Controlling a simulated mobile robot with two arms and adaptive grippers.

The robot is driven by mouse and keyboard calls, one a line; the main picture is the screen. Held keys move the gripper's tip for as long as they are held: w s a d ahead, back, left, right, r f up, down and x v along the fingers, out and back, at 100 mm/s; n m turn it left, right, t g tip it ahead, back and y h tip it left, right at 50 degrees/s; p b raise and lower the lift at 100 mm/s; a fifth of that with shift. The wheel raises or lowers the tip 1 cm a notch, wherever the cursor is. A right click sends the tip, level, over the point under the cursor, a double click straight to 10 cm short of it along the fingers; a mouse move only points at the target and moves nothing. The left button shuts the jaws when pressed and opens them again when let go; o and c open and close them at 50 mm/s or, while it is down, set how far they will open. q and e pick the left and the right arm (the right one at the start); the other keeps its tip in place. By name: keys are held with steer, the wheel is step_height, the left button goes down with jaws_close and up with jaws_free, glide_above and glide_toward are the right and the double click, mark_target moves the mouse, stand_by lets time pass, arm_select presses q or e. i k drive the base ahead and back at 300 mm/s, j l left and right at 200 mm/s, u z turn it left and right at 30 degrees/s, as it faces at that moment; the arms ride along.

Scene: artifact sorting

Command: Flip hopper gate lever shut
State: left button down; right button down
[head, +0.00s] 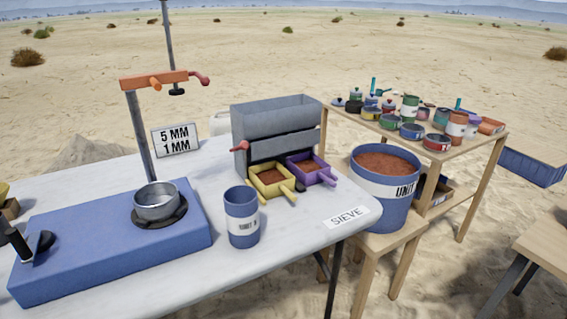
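A grey metal hopper (272,119) stands at the back right of the white table. A short red lever (239,147) sticks out at its left side, its end pointing left and slightly down. Whether the gate inside is open or shut cannot be seen. A yellow pan (260,193) and a purple pan (320,180) sit side by side under the hopper's front, both with reddish soil in them. Neither of my grippers is in view.
A blue sieving stand (100,262) with a metal sieve (156,203) and an orange crossbar (153,80) fills the table's left. A blue cup (241,222) stands before the hopper. A soil-filled blue bucket (382,212) and a crowded wooden table (480,145) are right.

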mark_target(243, 145)
steer(key=k+l, duration=0.1)
steer(key=l, duration=1.35)
steer(key=k+l, duration=0.15)
steer(key=l, duration=0.6)
